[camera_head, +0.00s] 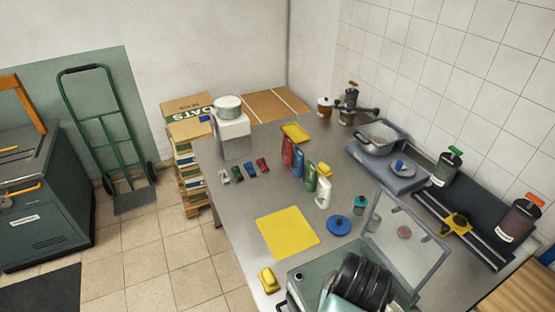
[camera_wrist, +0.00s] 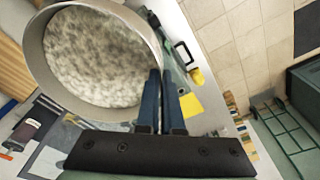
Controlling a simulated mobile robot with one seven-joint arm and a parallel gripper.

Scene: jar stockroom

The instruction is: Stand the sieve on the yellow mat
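The sieve (camera_wrist: 98,55) fills the upper left of the wrist view. It is a round, grey-walled drum with a mottled pale inside. My gripper (camera_wrist: 160,75) has its two dark fingers close together at the sieve's right wall, and they appear to pinch it. In the head view my dark wrist hides most or all of the sieve at the bottom. The yellow mat (camera_head: 287,232) lies flat and bare on the grey table, beyond and left of my wrist. Part of the mat shows right of the fingers in the wrist view (camera_wrist: 191,108).
A green box (camera_head: 298,283) with a raised clear lid (camera_head: 405,235) stands near my wrist. A yellow object (camera_head: 268,280) lies left of it. A blue disc (camera_head: 338,225) and a white bottle (camera_head: 323,193) stand near the mat. Several small coloured items lie behind it.

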